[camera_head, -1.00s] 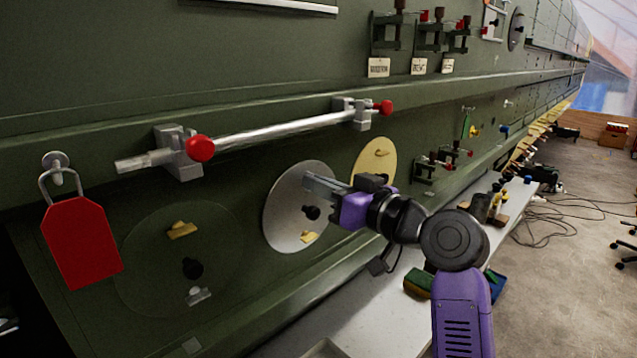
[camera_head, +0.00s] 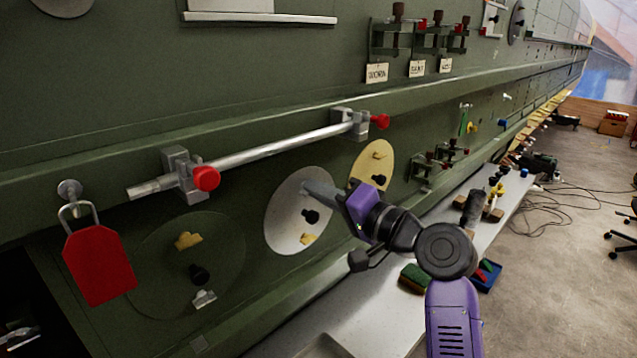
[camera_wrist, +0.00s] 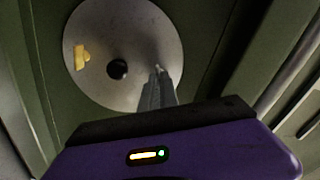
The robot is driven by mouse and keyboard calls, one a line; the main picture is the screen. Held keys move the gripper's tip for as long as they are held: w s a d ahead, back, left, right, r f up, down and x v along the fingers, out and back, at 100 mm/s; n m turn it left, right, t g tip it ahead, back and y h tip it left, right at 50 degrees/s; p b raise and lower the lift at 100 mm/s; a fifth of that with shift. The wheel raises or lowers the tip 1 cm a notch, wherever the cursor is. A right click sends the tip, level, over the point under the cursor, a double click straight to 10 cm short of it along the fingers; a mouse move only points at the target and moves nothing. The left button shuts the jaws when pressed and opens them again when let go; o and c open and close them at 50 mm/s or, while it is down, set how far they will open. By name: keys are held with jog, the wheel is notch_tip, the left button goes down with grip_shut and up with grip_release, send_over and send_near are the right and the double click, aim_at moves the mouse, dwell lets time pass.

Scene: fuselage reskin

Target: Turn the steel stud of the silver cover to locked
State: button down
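The silver cover (camera_head: 285,222) is a round disc on the green panel. It carries a black knob (camera_head: 311,216) and a brass stud (camera_head: 308,239); both also show in the wrist view, the knob (camera_wrist: 117,69) at the middle of the disc and the brass stud (camera_wrist: 82,57) left of it. My gripper (camera_head: 308,187) reaches the cover's upper right part. In the wrist view its fingertips (camera_wrist: 159,72) are close together at the disc, right of the knob, around a small bright piece that looks like the steel stud. The stud is mostly hidden by the fingers.
A yellow cover (camera_head: 372,164) sits right behind my gripper. A green cover (camera_head: 150,255) is to the left. A steel bar (camera_head: 270,148) in clamps with red knobs runs above. A red tag (camera_head: 98,265) hangs far left. A bench (camera_head: 340,318) lies below.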

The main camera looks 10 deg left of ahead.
jog(key=m, duration=0.5)
jog(key=shift+f+p, duration=0.1)
jog(key=shift+p, duration=0.3)
jog(key=shift+m, duration=0.4)
jog(key=c, duration=1.6)
grip_release()
jog(key=shift+d, duration=0.1)
jog(key=b+v, duration=0.2)
jog(key=v, duration=0.5)
jog(key=shift+s+d, duration=0.25)
